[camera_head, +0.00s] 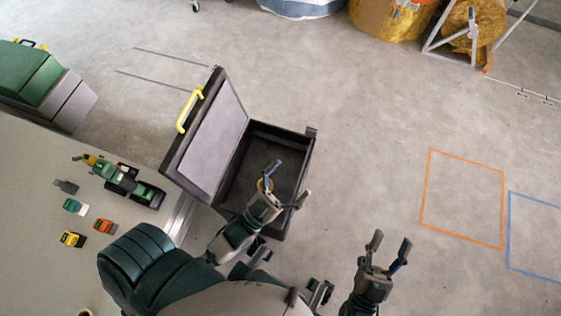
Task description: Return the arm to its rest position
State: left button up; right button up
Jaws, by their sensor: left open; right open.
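My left gripper (287,183) is open, with its fingers over the inside of an open dark case (307,158). A small yellow ring-like thing shows just behind this gripper; I cannot tell whether it lies in the case or belongs to my arm. The case's lid (214,140) stands raised to the left and has a yellow handle (188,111). My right gripper (388,249) is open and empty over bare floor, right of the case. Nothing is seen between the fingers of either gripper.
Orange (463,200) and blue (535,235) floor outlines lie right. The middle floor is clear.

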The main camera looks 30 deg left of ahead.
pick_arm(q)
jog(key=s+r, duration=0.1)
jog(key=a+r+n+t, duration=0.1)
jog(key=s+r+n+y, duration=0.1)
jog(key=shift+s+a+r+t, duration=0.3)
jog(key=shift+r+t, duration=0.05)
jog(key=shift+t, duration=0.05)
